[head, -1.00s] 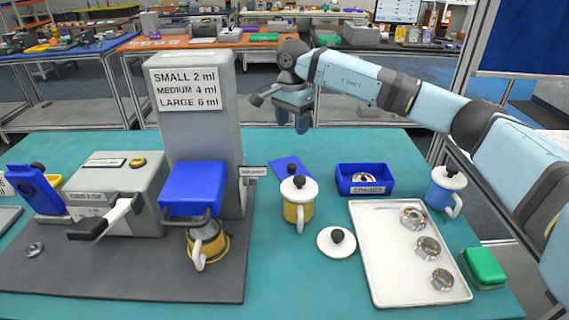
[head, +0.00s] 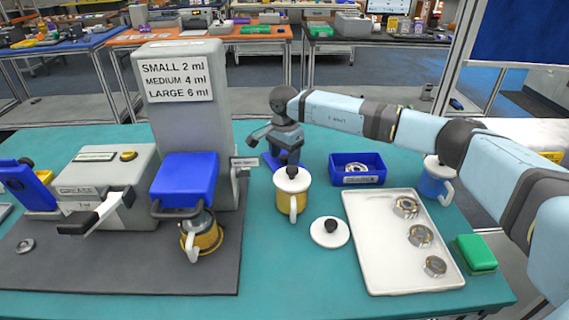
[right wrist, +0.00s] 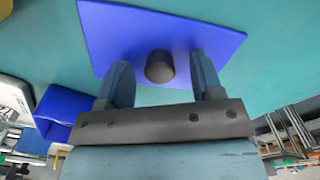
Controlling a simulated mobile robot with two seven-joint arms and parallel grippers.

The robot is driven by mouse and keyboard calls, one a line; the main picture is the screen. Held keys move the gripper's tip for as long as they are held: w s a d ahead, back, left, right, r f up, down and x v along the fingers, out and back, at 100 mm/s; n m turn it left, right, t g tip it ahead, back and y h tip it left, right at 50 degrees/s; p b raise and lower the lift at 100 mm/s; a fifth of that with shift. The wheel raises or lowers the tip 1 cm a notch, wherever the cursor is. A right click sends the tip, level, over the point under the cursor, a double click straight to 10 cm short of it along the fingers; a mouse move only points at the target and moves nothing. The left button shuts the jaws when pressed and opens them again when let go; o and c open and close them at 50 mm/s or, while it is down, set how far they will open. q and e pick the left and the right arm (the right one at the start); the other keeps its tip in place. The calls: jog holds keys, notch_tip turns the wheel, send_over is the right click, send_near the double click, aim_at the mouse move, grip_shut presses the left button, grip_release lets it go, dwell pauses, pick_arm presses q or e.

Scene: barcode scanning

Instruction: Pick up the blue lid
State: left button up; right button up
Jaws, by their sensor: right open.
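The blue lid (right wrist: 215,40) is a flat blue square with a round black knob (right wrist: 159,67) in its middle. In the head view only a bit of the lid (head: 270,161) shows, behind the yellow mug. My right gripper (head: 287,158) is over the lid, pointing down. In the right wrist view my right gripper (right wrist: 160,64) is open, with one finger on each side of the knob and gaps to it. Whether the fingertips are level with the knob is hard to tell. My left gripper is not in view.
A yellow mug with a white lid (head: 292,190) stands just in front of the right gripper. A loose white lid (head: 330,231), a blue bin (head: 345,180) and a white tray (head: 375,265) with metal rings lie to the right. The grey machine tower (head: 190,120) stands to the left.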

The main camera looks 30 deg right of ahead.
jog(key=c, duration=1)
